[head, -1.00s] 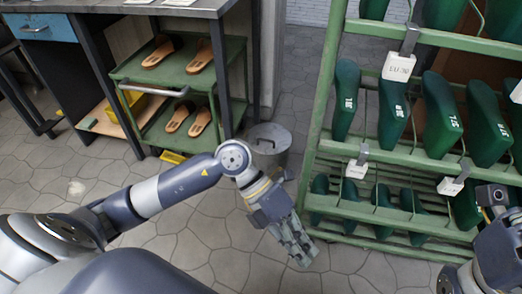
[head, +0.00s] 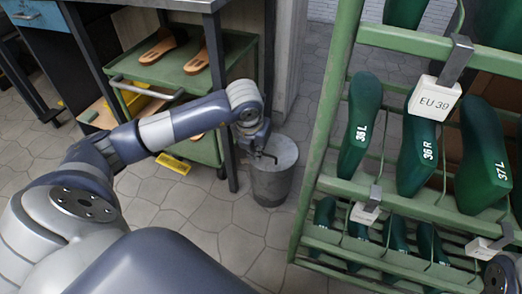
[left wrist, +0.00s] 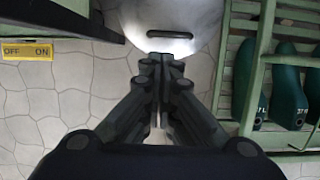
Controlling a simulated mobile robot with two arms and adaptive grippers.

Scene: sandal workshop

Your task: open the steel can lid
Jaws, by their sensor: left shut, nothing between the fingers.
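The steel can (head: 272,187) stands on the floor between the green cart and the green rack. Its round grey lid (head: 284,150) lies on top, and the can looks closed. My left gripper (head: 262,158) is over the lid, partly hidden by its own wrist. In the left wrist view the bright lid (left wrist: 195,18) has a dark bar handle (left wrist: 170,34). My left gripper's fingers (left wrist: 162,58) are together and empty, with tips just short of the handle; I cannot tell whether they touch the lid.
The green rack (head: 322,140) of green shoe lasts stands close to the can's right. The green cart (head: 170,82) with sandals and a workbench leg (head: 225,120) stand to its left. Tiled floor (head: 215,222) is free in front.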

